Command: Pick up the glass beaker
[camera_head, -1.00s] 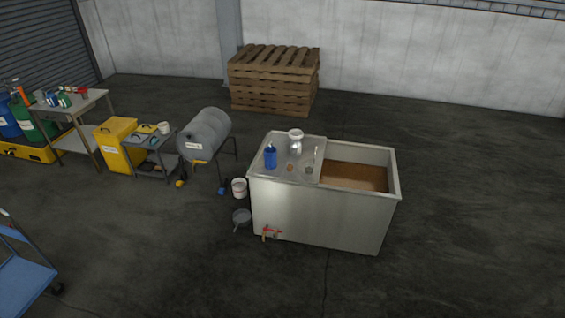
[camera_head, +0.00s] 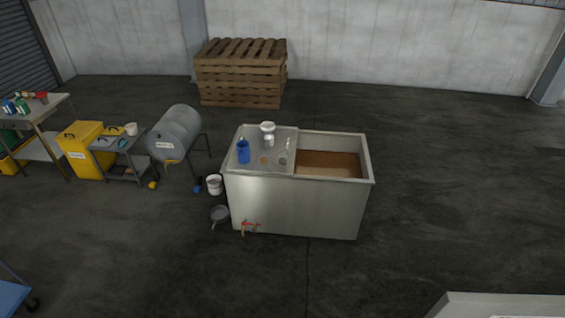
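A small clear object (camera_head: 283,158), which looks like the glass beaker, stands on the steel top at the left part of the large tank (camera_head: 300,208). It is too small to make out well. A blue bottle or jug (camera_head: 243,152) and a white and silver item (camera_head: 267,134) stand near it on the same top, with a small orange-brown item (camera_head: 264,160) between. The right part of the tank is open and holds brown contents (camera_head: 328,164). My gripper is not in view.
A grey drum on a stand (camera_head: 175,133), white bucket (camera_head: 214,184) and grey pan (camera_head: 219,214) are left of the tank. A red-handled tap (camera_head: 250,225) juts from its front. Pallets (camera_head: 241,73) stand behind. The floor to the right is clear; a pale edge (camera_head: 500,305) shows bottom right.

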